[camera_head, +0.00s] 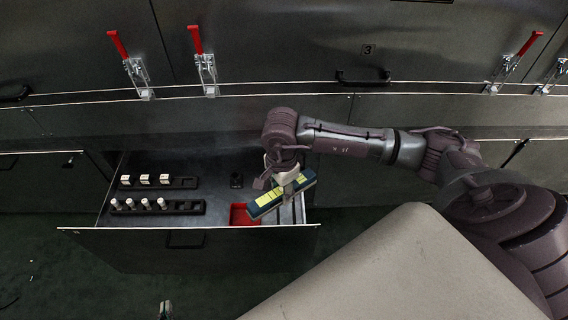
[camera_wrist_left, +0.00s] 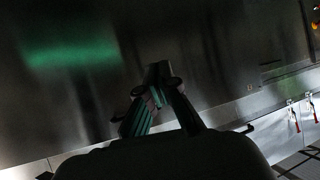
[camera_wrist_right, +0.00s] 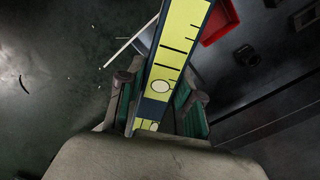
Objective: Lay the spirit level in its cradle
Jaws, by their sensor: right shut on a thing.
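The spirit level (camera_head: 265,201) is a dark blue bar with yellow faces and black marks. My right gripper (camera_head: 287,186) is shut on it and holds it tilted over the right front of the open drawer. In the right wrist view the level (camera_wrist_right: 180,45) runs between the two fingers (camera_wrist_right: 158,100). Pale upright strips (camera_head: 298,208) show beside it at the drawer's right side; I cannot tell whether they are the cradle, as the level and gripper cover part of that area. My left gripper (camera_head: 165,311) is at the bottom edge; in the left wrist view its fingers (camera_wrist_left: 155,85) meet, empty.
The open drawer (camera_head: 190,240) holds a black rack with white cubes (camera_head: 145,180), a black rack with pale cylinders (camera_head: 185,207), a small black holder (camera_head: 236,180) and a red tray (camera_head: 240,214). The drawer's middle floor is clear. Red-handled clamps (camera_head: 205,70) line the cabinet above.

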